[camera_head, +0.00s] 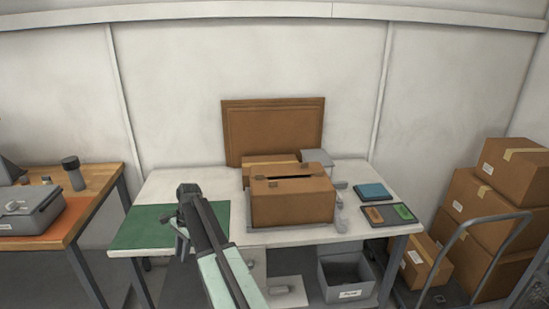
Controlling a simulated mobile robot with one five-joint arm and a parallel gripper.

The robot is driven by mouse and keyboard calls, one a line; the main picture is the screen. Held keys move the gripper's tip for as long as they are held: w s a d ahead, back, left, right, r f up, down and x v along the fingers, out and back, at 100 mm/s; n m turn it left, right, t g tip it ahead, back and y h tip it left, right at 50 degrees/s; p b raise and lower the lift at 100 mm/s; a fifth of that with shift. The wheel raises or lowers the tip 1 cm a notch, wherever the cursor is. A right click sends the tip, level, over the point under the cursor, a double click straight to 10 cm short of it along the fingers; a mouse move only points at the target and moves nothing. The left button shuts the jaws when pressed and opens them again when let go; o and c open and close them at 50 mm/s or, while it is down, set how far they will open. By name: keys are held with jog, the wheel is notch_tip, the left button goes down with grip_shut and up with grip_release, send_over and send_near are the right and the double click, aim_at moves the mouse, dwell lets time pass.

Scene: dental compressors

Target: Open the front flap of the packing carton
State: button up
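The brown packing carton (293,207) sits near the middle of the white table. A dark gap shows along its top, with small dark tabs or clips at the top edges. I cannot clearly tell the front flap from the carton's front side. My gripper (181,222) is to the left of the carton, over the green mat, and apart from the carton. Its fingers are small and dark in this view, so I cannot tell whether they are open or shut.
A brown board (273,118) stands behind the carton. The green mat (150,228) lies at the table's left. A blue pad (373,191) and a dark tray (390,214) lie at right. A grey bin (347,295) is below. Stacked boxes (487,210) stand far right.

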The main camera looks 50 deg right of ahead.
jog(key=w+d+r+m+t+p, duration=0.1)
jog(key=d+r+m+p, duration=0.3)
jog(key=d+r+p, duration=0.85)
jog(key=s+d+r+m+p, duration=0.1)
jog(key=s+d+r+p, duration=0.1)
jog(key=d, duration=0.6)
jog(key=s+d+r+m+p, duration=0.1)
jog(key=s+d+r, duration=0.2)
jog(key=d+r, duration=0.2)
jog(key=s+d+r+m+t+p, duration=0.1)
jog(key=s+d+r+m+p, duration=0.1)
jog(key=d, duration=0.8)
jog(key=shift+p+v, duration=0.3)
jog(key=shift+v, duration=0.55)
jog(key=shift+m+t, duration=0.3)
jog(key=shift+m, duration=0.2)
jog(key=s+d, duration=0.3)
jog(key=s+d+p, duration=0.1)
jog(key=d, duration=0.1)
jog(key=shift+s+d+r, duration=0.2)
jog(key=shift+r, duration=0.2)
jog(key=b+x, duration=0.6)
jog(key=x, duration=0.1)
jog(key=shift+a+b, duration=0.1)
jog(key=shift+b, duration=0.2)
jog(key=shift+r, duration=0.15)
grip_shut()
